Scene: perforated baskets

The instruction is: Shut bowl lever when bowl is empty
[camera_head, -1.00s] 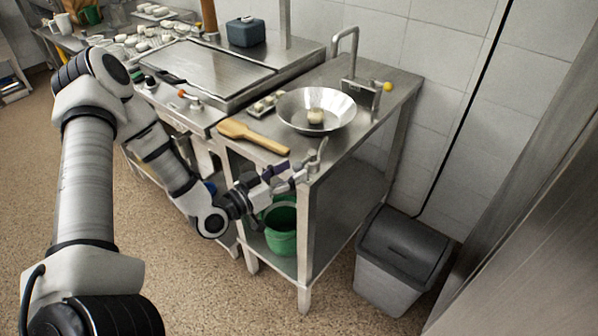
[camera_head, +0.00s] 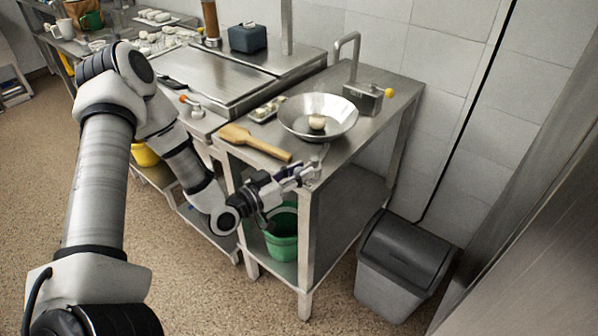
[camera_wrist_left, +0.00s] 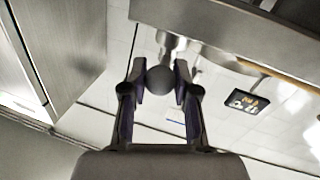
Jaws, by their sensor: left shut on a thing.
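A wide metal bowl (camera_head: 296,124) sits on the steel table (camera_head: 375,118). A whitish lump (camera_head: 317,122) lies in it, so it is not empty. A metal lever (camera_head: 320,157) stands at the table's front edge, below the bowl. My left gripper (camera_head: 308,172) is at this lever. In the left wrist view, my left gripper (camera_wrist_left: 160,82) is shut on a dark round knob (camera_wrist_left: 160,80), which sits between its two fingers. The lever's lower part is hidden by the gripper. My right gripper is not in view.
A wooden paddle (camera_head: 255,142) lies left of the bowl, beside a small tray (camera_head: 268,110). A green bucket (camera_head: 282,245) is on the lower shelf. A grey bin (camera_head: 400,265) stands at right.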

